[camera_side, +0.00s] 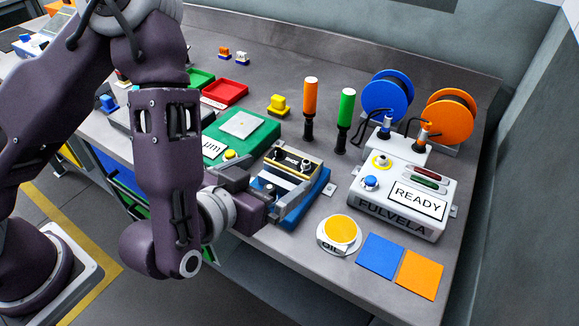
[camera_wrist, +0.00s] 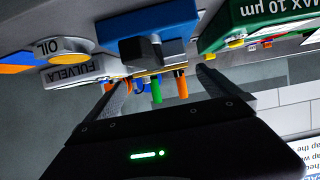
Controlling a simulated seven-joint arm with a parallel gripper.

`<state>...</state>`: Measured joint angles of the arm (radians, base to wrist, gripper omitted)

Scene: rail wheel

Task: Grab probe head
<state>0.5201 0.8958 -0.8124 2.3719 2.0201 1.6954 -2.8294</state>
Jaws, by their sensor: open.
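My gripper (camera_side: 262,182) is low at the front edge of the bench, beside a blue stand (camera_side: 318,197). In the wrist view my gripper (camera_wrist: 158,80) has its two fingers spread wide, with nothing held between them. The stand carries a silver and black unit (camera_side: 293,160) with a yellowish edge and dark knobs. In the wrist view, which is upside down, the blue stand (camera_wrist: 180,20) and a dark grey block on it lie just beyond the fingers. I cannot tell for sure which part is the probe head. My gripper partly hides the stand.
A green box (camera_side: 255,135) stands close on the left. The white FULVELA box (camera_side: 405,205) with cabled probes (camera_side: 385,125), an oil cup (camera_side: 341,232) and blue (camera_side: 380,256) and orange (camera_side: 419,274) squares are on the right. Orange (camera_side: 310,95) and green (camera_side: 346,105) handles stand behind.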

